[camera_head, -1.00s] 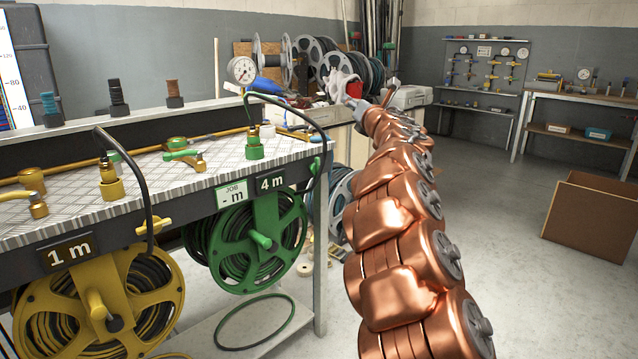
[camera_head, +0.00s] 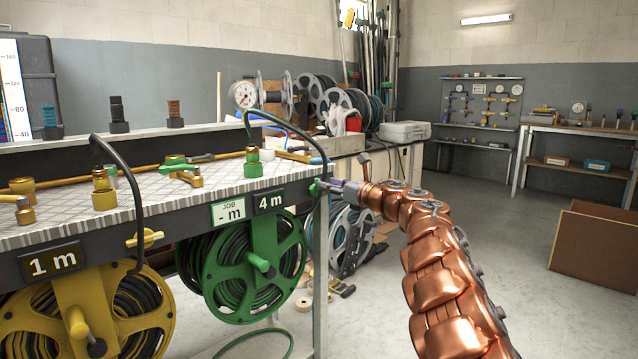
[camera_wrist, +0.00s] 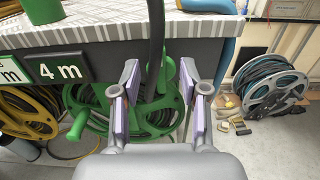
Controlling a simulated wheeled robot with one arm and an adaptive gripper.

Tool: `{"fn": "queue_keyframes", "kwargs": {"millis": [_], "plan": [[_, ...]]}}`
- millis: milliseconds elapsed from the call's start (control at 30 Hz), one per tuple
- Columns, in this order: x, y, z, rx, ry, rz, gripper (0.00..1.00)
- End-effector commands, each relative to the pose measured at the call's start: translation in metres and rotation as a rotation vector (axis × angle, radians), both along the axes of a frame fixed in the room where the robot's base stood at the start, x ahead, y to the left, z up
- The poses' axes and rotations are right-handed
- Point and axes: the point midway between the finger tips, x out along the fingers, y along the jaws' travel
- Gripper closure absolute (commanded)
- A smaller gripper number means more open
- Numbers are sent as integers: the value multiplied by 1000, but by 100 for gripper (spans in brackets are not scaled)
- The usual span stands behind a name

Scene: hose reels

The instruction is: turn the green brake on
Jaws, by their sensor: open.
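The green reel (camera_head: 258,262) hangs under the bench at the 4 m sign (camera_head: 270,201). A green part that looks like its brake (camera_head: 313,187) is at the bench's front edge, right of that sign, partly hidden by my gripper. In the wrist view the green brake (camera_wrist: 166,74) shows between my fingers, partly behind a black hose. My gripper (camera_wrist: 167,88) is open around the hose and brake area, holding nothing; I cannot tell whether it touches them. The brake's exact handle angle is unclear.
The black hose (camera_wrist: 156,35) passes vertically between my fingers. The yellow reel (camera_head: 85,310) with its yellow brake (camera_head: 145,238) is on the left. A grey reel with dark hose (camera_wrist: 272,87) stands behind on the right. The floor at right is mostly clear around a brown box (camera_head: 595,250).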

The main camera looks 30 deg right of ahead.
Motion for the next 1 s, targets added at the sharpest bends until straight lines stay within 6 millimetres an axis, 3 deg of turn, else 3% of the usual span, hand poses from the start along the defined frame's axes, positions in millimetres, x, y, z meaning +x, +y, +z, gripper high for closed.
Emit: {"fn": "queue_keyframes", "kwargs": {"millis": [533, 1000], "plan": [[39, 9, 1, 5, -1, 1, 56], [48, 11, 0, 0, 0, -2, 56]]}}
